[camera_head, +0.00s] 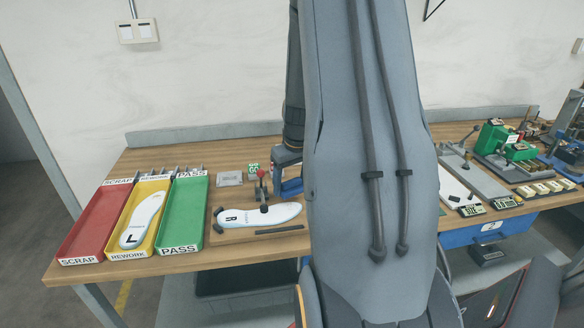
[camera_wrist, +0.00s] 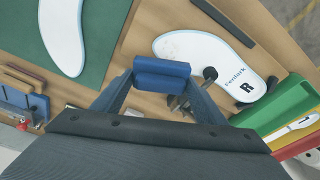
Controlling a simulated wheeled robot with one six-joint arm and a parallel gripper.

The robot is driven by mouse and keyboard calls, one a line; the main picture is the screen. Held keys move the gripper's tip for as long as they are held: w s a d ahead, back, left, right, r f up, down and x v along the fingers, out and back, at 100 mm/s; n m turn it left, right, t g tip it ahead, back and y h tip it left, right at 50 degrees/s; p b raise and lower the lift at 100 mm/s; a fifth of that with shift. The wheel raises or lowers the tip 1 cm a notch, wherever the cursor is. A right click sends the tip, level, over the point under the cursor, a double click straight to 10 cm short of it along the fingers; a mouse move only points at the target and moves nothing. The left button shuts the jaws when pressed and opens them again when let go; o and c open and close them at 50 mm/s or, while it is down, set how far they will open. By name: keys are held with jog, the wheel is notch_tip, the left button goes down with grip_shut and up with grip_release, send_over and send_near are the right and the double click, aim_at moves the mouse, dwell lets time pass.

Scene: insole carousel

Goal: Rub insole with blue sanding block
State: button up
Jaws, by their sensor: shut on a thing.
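The white insole marked R (camera_head: 258,215) lies on a wooden board under a red-handled clamp (camera_head: 262,186). It also shows in the wrist view (camera_wrist: 205,55), at the upper right, with the dark clamp over its edge. My gripper (camera_wrist: 161,80) is shut on the blue sanding block (camera_wrist: 161,67), which sits crosswise between its blue fingers. In the wrist view the block appears just beside the insole's left end; I cannot tell its height or whether they touch.
Red (camera_head: 96,222), yellow (camera_head: 122,252) and green (camera_head: 186,215) trays stand at the left; an insole marked L (camera_head: 142,222) lies in the yellow one. Another white insole (camera_wrist: 67,35) lies on a green mat (camera_wrist: 108,25). Tools and fixtures (camera_head: 500,140) crowd the bench's right side.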

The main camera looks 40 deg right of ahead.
jog(key=shift+r+p, duration=1.3)
jog(key=shift+r, duration=0.8)
